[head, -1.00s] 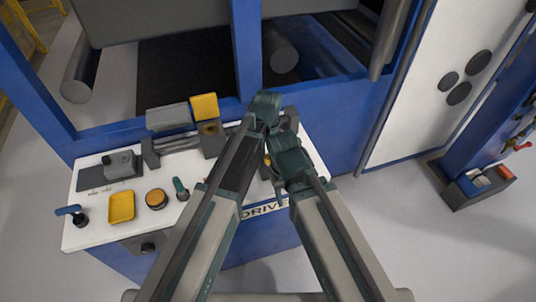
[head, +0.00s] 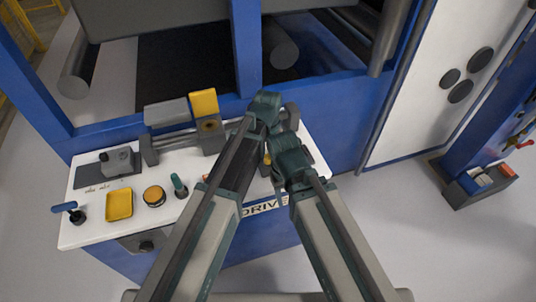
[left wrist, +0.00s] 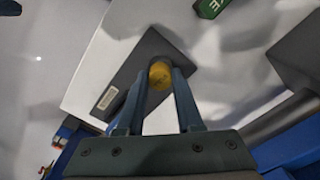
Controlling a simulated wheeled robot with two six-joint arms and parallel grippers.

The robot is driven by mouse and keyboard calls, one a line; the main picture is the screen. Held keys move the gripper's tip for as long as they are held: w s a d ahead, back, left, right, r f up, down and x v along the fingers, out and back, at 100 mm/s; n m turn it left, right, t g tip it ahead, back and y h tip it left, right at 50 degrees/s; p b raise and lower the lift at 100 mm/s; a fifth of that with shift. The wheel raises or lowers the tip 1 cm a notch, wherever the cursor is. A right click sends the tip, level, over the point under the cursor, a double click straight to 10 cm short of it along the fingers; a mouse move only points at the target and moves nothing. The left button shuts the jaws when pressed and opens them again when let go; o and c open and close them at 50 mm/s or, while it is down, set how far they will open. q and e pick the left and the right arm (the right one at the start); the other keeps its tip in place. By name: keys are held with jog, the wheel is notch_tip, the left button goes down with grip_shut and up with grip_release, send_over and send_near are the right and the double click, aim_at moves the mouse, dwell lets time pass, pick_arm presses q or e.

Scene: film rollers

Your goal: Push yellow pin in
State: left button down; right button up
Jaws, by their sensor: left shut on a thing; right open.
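The yellow pin (left wrist: 158,73) has a round yellow head and stands on a dark grey labelled plate (left wrist: 127,82) on the white console. In the left wrist view my left gripper (left wrist: 165,80) has its two blue-grey fingers on either side of the pin head, shut on it. How deep the pin sits is hidden. In the head view my left gripper (head: 266,103) is the higher one, over the console's right part, and its fingertips are hidden. My right gripper (head: 290,168) is just below and right of it, open; its fingertips are mostly hidden.
The white console (head: 82,228) carries a yellow tray (head: 119,204), an orange round button (head: 154,196), a green lever (head: 179,185), a blue-handled lever (head: 68,208) and a yellow-topped block (head: 204,101). Blue machine frame stands behind. A grey box (head: 480,187) is at right.

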aim_at(268, 156)
pick_arm(q)
jog(key=c, duration=0.5)
grip_release()
jog(key=shift+c, duration=0.2)
jog(key=shift+r, duration=0.15)
notch_tip(268, 156, up, 14)
jog(key=p, duration=1.3)
jog(key=shift+f+p, duration=0.2)
jog(key=shift+p, duration=0.2)
jog(key=s+a, duration=0.3)
jog(key=s, duration=0.5)
jog(key=s+a+n+y, duration=0.1)
jog(key=s+a, duration=0.2)
jog(key=s, duration=0.5)
jog(key=shift+a+n, duration=0.15)
jog(key=shift+n, duration=0.15)
